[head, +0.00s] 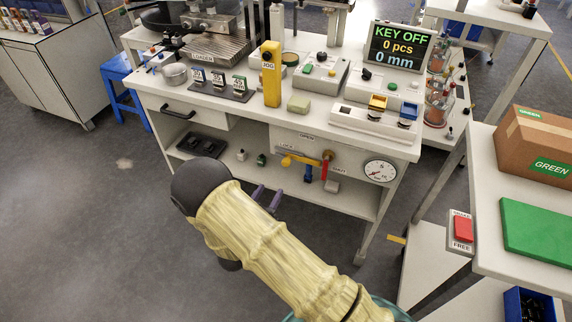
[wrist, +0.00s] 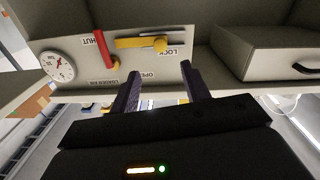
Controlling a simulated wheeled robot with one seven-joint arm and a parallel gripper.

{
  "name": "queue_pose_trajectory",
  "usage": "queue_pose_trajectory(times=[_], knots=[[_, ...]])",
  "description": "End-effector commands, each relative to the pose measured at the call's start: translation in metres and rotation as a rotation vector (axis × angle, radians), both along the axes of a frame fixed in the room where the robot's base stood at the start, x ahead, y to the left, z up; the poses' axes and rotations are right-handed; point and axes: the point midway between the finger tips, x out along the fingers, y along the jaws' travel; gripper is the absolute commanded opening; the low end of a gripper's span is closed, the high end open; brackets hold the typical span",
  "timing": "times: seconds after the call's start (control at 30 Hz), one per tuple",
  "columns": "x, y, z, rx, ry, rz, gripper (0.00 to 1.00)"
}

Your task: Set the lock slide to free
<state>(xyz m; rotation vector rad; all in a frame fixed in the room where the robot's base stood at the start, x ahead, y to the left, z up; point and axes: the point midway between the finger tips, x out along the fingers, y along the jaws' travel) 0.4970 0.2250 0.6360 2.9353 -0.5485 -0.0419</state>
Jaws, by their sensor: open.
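A red slide block (head: 463,228) sits on a small pale plate (head: 461,249) at the left edge of the right-hand table. The word FREE shows below the block; the word above it is too small to read surely. My gripper (head: 267,196) is open and empty, in front of the middle bench and well left of the red block. In the wrist view my gripper (wrist: 162,68) has its two dark fingers spread towards the bench's front panel (wrist: 165,68). That panel has a yellow lever (wrist: 160,44) near the word LOCK. The red block is out of the wrist view.
A red lever (head: 325,166) and a gauge (head: 380,170) are on the bench panel. A green pad (head: 541,238) and a cardboard box (head: 538,145) lie on the right table. A screen (head: 398,46) reads KEY OFF. Open floor lies between the bench and the right table.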

Motion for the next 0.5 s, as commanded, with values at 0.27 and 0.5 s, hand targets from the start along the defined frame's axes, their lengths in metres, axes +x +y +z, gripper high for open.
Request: queue_pose_trajectory(times=[0.27,0.5], knots=[[0.047,-0.018,0.000,0.001,-0.002,-0.002,0.47],[0.086,-0.034,-0.001,0.002,-0.001,-0.003,0.47]])
